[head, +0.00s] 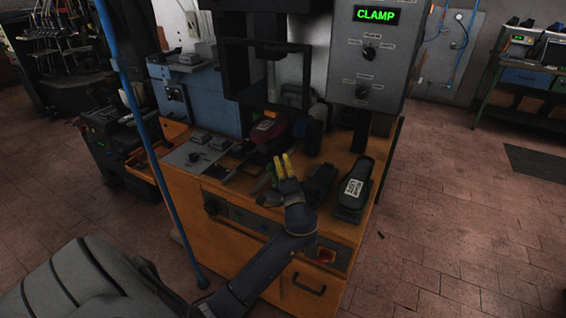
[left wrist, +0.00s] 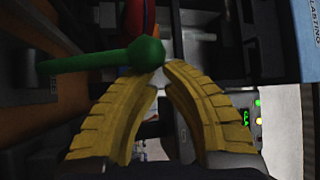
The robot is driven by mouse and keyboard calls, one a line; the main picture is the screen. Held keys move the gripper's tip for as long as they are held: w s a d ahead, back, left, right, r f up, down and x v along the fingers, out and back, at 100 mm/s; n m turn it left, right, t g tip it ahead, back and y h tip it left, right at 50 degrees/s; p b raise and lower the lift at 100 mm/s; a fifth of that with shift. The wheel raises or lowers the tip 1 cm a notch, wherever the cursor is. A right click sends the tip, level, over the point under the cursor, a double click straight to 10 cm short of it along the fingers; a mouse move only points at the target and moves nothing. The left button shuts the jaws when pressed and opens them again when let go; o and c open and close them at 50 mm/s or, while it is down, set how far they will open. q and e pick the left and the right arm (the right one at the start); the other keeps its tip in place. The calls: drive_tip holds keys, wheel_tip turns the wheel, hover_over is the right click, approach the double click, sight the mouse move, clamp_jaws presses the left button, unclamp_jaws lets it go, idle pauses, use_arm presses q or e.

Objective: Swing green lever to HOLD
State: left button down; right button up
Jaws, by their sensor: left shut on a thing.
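The green lever (left wrist: 147,52) shows in the left wrist view as a round knob on a bar running to the left. In the head view only a small green part of the lever (head: 272,171) shows, just left of my gripper. My left gripper (head: 285,164) has yellow ribbed fingers at the front of the orange bench. In the left wrist view the left gripper's fingertips (left wrist: 161,74) come together at the knob, shut on it; the exact contact is partly hidden. The press display (head: 377,15) reads CLAMP in green. My right gripper is not in view.
A dark pedal-like block with a white label (head: 353,188) stands right of my gripper on the orange bench (head: 220,235). A red and black shoe-like piece (head: 268,129) lies behind the gripper. The grey control panel (head: 372,62) and black press frame (head: 232,70) rise behind.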

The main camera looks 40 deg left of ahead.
use_arm(q)
drive_tip(key=shift+s+a, duration=0.1)
drive_tip(key=shift+a, duration=0.1)
drive_tip(key=s+d+f, duration=0.1)
drive_tip(key=s+d, duration=0.1)
drive_tip(key=d, duration=0.6)
drive_tip(key=shift+f, duration=0.4)
idle(0.5)
